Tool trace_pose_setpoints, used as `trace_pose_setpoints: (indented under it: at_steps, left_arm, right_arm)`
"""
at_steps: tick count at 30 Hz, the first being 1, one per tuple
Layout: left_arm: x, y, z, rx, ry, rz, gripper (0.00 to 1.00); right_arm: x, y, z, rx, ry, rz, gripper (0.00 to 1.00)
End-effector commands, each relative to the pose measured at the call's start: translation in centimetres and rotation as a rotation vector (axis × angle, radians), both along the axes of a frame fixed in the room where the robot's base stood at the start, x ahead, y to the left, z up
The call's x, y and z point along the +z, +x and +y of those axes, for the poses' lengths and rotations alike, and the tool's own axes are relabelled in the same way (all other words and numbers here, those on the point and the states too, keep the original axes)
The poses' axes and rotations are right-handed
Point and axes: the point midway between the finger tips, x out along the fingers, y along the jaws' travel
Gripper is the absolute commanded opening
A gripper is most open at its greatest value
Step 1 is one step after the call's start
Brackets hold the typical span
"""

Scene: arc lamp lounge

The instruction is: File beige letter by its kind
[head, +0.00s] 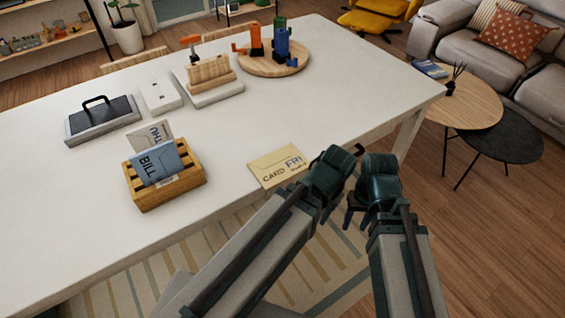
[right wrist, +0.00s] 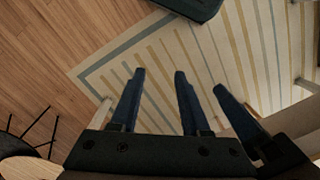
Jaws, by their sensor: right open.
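The beige letter (head: 268,168) lies flat on the white table near its front edge, with "CARD" and "FRI" on it. The wooden letter rack (head: 187,183) stands to its left, with a small label on its front that is too small to read. A blue letter marked "BILL" (head: 157,164) and a paler letter (head: 151,133) behind it stand tilted in the rack. My right gripper (head: 355,213) is open and empty off the table's front edge, right of the letter; its fingers show in the right wrist view (right wrist: 159,76). My left gripper's fingers (head: 325,214) are close beside it, mostly hidden.
On the table (head: 80,205) are a dark case with a handle (head: 103,118), a white block (head: 160,93), a wooden stand (head: 209,72) and a round board (head: 268,70) with coloured pieces. Side tables (head: 505,135) and a sofa are at right. The tabletop around the letter is clear.

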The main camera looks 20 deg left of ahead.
Motion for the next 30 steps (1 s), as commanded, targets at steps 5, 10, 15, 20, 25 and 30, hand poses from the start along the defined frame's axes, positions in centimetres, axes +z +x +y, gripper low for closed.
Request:
trace_pose_setpoints:
  at_steps: [5, 10, 15, 20, 25, 30]
  left_arm:
    - [-8.2, 0.0, 0.0, 0.0, 0.0, 0.0, 0.45]
    - [-14.1, 0.0, 0.0, -0.001, 0.0, 0.0, 0.45]
    - [-15.7, 0.0, 0.0, -0.001, 0.0, 0.0, 0.45]
    - [-16.6, 0.0, 0.0, -0.001, 0.0, 0.0, 0.45]
    - [-17.1, 0.0, 0.0, -0.001, 0.0, 0.0, 0.45]
    - [-17.1, 0.0, 0.0, -0.001, 0.0, 0.0, 0.45]
  right_arm:
    - [-6.5, 2.9, 2.8, -0.116, 0.328, 0.117, 0.46]
    - [-7.7, 6.5, 4.7, -0.201, 0.717, 0.207, 0.46]
    - [-2.4, 9.1, 6.0, -0.185, 1.088, 0.289, 0.46]
    - [1.8, 10.5, 5.6, -0.137, 1.334, 0.332, 0.46]
    - [4.2, 11.1, 4.8, -0.102, 1.467, 0.348, 0.46]
    - [4.9, 11.1, 4.7, -0.094, 1.497, 0.35, 0.46]
